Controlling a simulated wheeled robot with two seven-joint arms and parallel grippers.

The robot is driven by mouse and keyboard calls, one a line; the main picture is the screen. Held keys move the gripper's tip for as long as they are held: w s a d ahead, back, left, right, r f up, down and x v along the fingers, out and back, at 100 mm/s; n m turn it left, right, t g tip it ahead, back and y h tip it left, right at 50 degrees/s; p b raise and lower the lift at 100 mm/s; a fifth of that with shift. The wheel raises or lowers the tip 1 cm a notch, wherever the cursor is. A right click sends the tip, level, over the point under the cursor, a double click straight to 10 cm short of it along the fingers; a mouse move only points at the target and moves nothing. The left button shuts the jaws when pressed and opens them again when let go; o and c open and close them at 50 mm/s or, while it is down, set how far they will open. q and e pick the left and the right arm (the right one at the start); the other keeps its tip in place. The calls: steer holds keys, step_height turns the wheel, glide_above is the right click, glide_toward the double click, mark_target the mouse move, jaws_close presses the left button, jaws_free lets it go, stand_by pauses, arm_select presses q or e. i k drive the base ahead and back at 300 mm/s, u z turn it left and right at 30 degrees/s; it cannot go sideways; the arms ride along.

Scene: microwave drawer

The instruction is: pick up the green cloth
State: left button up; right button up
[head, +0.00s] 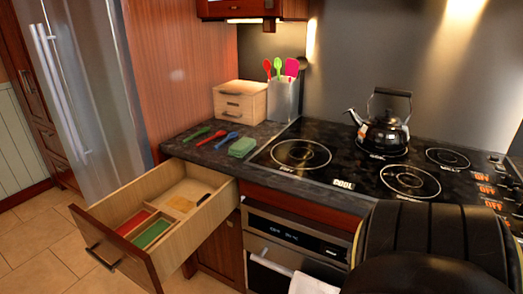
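A small folded-looking green block (242,147), which could be the green cloth or a sponge, lies on the dark countertop left of the stove. A flat green piece (152,233) also lies in a compartment of the open drawer (208,216), beside a red one (133,222). I cannot tell for sure which green thing is the cloth. Neither of my grippers is in view. A large black and yellow shape at the lower right, which looks like part of my own arm, hides the front right of the stove.
Several coloured utensils (212,138) lie on the counter (190,153). Behind stand a wooden box (240,102) and a utensil holder (284,100). A black kettle (384,132) stands on the stove (345,170). The drawer juts out over the floor. A towel (312,284) hangs on the oven.

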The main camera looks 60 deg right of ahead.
mark_target(241, 148)
steer(key=z, duration=1.3)
